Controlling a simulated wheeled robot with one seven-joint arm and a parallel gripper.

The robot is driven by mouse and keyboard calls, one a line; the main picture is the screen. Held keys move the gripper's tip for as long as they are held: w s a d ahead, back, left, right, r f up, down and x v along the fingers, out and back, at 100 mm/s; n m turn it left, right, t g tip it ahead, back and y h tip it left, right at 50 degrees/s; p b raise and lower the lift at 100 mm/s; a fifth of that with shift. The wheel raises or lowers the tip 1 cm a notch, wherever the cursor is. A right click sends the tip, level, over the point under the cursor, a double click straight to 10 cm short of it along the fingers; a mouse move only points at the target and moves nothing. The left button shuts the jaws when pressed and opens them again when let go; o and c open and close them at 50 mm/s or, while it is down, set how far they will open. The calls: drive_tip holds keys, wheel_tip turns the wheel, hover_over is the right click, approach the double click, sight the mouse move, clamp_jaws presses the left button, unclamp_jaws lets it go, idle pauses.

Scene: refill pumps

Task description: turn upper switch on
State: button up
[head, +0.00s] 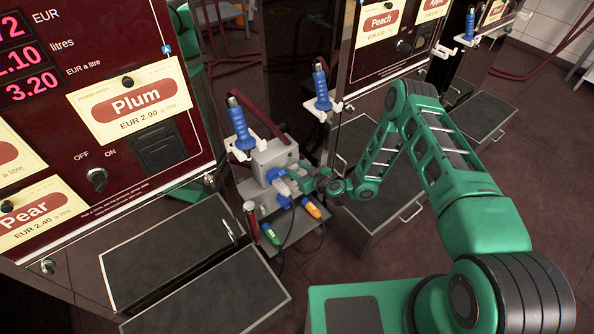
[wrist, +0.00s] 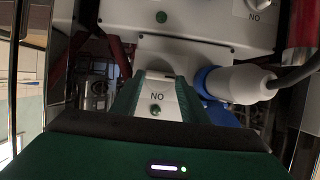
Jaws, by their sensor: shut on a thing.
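The grey switch box (head: 272,158) stands in the middle of the head view, with blue fittings (head: 280,190) on its near side. My gripper (head: 305,180) reaches in from the right and is close against it. In the wrist view my gripper (wrist: 157,80) has its green fingers either side of a light grey part, with an upside-down "ON" label (wrist: 157,96) and a small green lamp (wrist: 155,110) between them. The gripper is shut on what seems to be a switch, mostly hidden. Another "ON" label (wrist: 260,16) shows at the upper right.
A white plug (wrist: 238,84) with a blue collar and dark cable sits close right of my fingers. Blue-handled nozzles (head: 238,125) stand behind the box. Orange (head: 311,207) and green (head: 270,234) connectors hang below. The Plum pump (head: 140,170) stands left.

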drive_tip(key=shift+d, duration=0.1)
drive_tip(key=m, duration=0.1)
drive_tip(key=y, duration=0.1)
drive_tip(key=m, duration=0.1)
drive_tip(key=shift+w+d+f+m+g+y, duration=0.1)
drive_tip(key=shift+w+d+m+g+y, duration=0.2)
drive_tip(key=shift+d+g, duration=0.1)
drive_tip(key=shift+w+d+f+m+g+y, duration=0.15)
drive_tip(key=shift+f+m+y, duration=0.15)
drive_tip(key=shift+m+y, duration=1.05)
drive_tip(key=shift+d+f+m+g+y, duration=0.1)
drive_tip(key=shift+d+f+m+y, duration=0.3)
drive_tip(key=shift+m, duration=1.65)
drive_tip(key=shift+w+a+f+m+g+y, duration=0.1)
drive_tip(key=shift+f+m+y, duration=0.1)
drive_tip(key=shift+m+y, duration=1.2)
drive_tip(key=shift+m+h, duration=0.35)
drive_tip(key=shift+m, duration=0.15)
drive_tip(key=o, duration=1.1)
drive_tip(key=shift+c, duration=0.2)
drive_tip(key=shift+a, duration=0.1)
drive_tip(key=shift+r, duration=0.1)
